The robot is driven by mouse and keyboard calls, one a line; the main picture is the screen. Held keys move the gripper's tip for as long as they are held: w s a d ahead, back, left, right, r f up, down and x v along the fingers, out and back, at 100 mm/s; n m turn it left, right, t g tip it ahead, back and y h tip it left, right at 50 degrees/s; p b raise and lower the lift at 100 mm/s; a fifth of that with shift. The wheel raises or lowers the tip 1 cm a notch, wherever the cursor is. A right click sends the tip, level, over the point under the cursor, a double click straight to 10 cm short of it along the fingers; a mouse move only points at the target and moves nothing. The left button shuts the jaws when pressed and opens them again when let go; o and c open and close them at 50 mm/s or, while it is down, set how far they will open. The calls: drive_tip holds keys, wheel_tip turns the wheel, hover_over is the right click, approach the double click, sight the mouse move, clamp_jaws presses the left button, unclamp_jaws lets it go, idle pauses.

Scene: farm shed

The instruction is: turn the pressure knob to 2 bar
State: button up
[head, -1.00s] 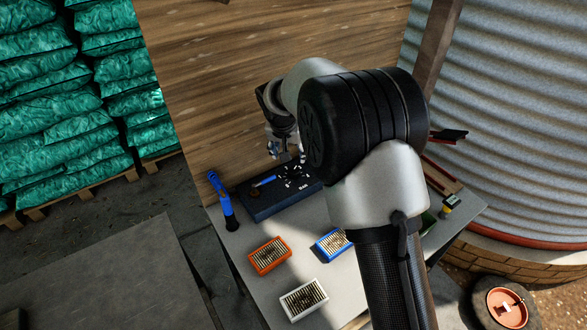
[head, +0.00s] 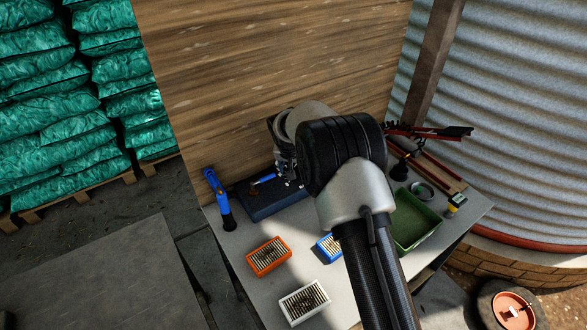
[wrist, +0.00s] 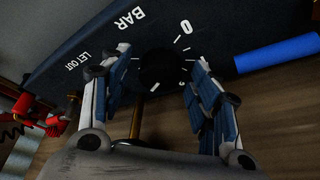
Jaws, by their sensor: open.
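The pressure knob (wrist: 163,70) is a dark round shape on the dark panel (wrist: 75,58) in the wrist view. White dial strokes, a 0 and the words BAR and LET OUT are printed near it; I cannot make out where the knob points. My gripper (wrist: 155,85) is open, with one finger on each side of the knob in the picture; I cannot tell whether they touch it. In the head view the panel is the top of a dark blue box (head: 262,205) at the back of the bench, largely hidden by my arm.
On the bench (head: 240,240) are a blue-handled tool (head: 217,198), orange (head: 268,257), blue (head: 328,246) and white (head: 304,303) boxes of small pieces, and a green tray (head: 416,222). A wooden wall (head: 270,60) rises behind.

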drive_tip(key=shift+c, duration=0.2)
drive_tip(key=c, duration=1)
drive_tip(key=shift+r+n+p, duration=0.1)
drive_tip(key=shift+n+p, duration=0.3)
drive_tip(key=shift+p, duration=0.05)
drive_tip(key=shift+d+n+y+p, duration=0.1)
drive_tip(key=shift+n+y+p, duration=0.3)
drive_tip(key=shift+n+p, duration=0.25)
drive_tip(key=shift+d+n+y+p, duration=0.1)
drive_tip(key=shift+n+y+p, duration=0.55)
drive_tip(key=shift+n, duration=0.6)
drive_tip(key=n+b, duration=0.1)
drive_tip(key=n, duration=0.1)
drive_tip(key=n+y, duration=0.1)
drive_tip(key=n, duration=0.1)
drive_tip(key=shift+w+d+f+g+b, duration=0.1)
drive_tip(key=shift+f+g+b, duration=0.1)
drive_tip(key=shift+g+b, duration=0.2)
drive_tip(key=shift+r+n+g+y+b, duration=0.1)
drive_tip(key=shift+n+g+y+b, duration=0.2)
drive_tip(key=shift+n, duration=0.5)
drive_tip(key=shift+n+g+y+b, duration=0.1)
drive_tip(key=shift+n+y+b, duration=0.15)
drive_tip(key=shift+n+b, duration=0.4)
drive_tip(key=shift+n, duration=0.25)
